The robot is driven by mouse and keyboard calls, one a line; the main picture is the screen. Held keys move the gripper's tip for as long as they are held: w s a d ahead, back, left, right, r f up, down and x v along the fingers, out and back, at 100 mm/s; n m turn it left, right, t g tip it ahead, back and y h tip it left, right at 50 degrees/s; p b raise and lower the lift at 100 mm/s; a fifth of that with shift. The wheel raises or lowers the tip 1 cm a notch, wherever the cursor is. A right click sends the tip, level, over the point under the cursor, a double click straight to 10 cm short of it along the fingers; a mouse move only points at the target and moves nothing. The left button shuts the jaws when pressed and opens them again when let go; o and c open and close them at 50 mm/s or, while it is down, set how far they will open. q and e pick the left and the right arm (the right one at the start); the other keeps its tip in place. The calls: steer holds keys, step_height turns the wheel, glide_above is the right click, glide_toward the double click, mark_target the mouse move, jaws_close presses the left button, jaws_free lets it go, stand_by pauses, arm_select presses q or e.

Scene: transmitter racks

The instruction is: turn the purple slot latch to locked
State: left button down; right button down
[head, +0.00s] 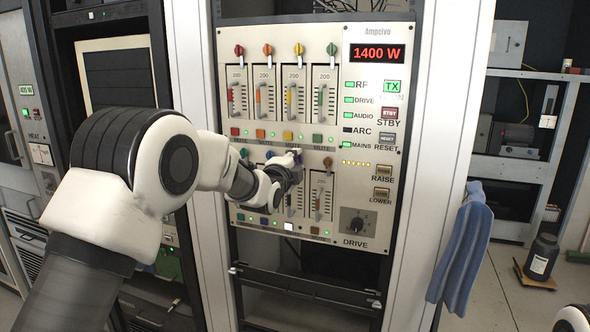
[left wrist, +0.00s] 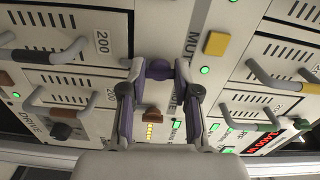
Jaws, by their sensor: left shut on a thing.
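The purple latch (left wrist: 160,69) is between the fingertips of my left gripper (left wrist: 160,74) in the left wrist view. The gripper is shut on it, and the fingers cover its sides. In the head view my left gripper (head: 291,165) is at the lower row of slots, third from the left, and mostly hides the latch (head: 297,153). The latch's exact angle is hard to tell. The purple slot's handle (left wrist: 50,52) shows in the left wrist view. My right gripper is not in view.
The brown latch (head: 327,162) stands close to the right of my gripper. Red (head: 239,50), orange (head: 268,49), yellow (head: 299,49) and green (head: 332,49) latches top the upper row, with protruding handles below. A blue towel (head: 462,245) hangs right of the rack.

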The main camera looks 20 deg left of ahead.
arm_select(q)
steer(key=shift+m, duration=0.5)
steer(key=c, duration=0.8)
jaws_free()
steer(key=shift+d, duration=0.1)
steer(key=shift+c, duration=0.2)
steer(key=shift+s, duration=0.15)
steer(key=s, duration=1.1)
steer(key=shift+s+a, duration=0.25)
steer(key=shift+s, duration=0.1)
